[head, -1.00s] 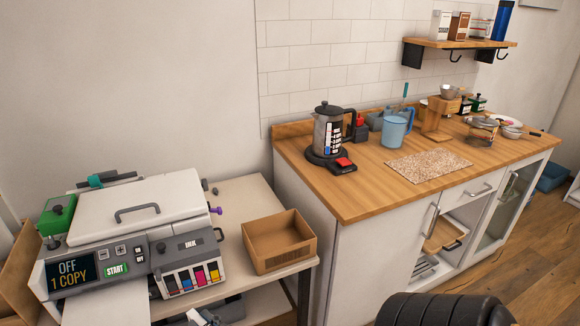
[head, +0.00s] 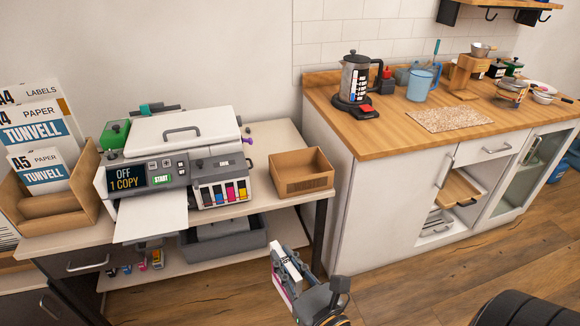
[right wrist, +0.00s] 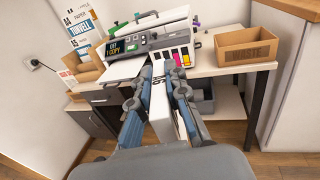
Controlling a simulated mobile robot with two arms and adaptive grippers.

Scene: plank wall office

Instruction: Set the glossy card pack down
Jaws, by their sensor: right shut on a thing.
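My right gripper (head: 286,262) is shut on the glossy card pack, a thin white pack (head: 287,268) with a magenta edge. It holds the pack in the air in front of the printer table, above the floor. In the right wrist view the pack (right wrist: 161,112) stands edge-on between the two fingers of the gripper (right wrist: 158,78), with dark print on its edge. The fingers hide much of its faces. My left gripper does not show.
The printer table (head: 262,152) bears a printer (head: 180,135), an open cardboard box (head: 301,172) and a larger box with paper packs (head: 40,215). A grey bin (head: 225,238) stands on its lower shelf. A wooden counter (head: 400,130) with kitchen things is to the right.

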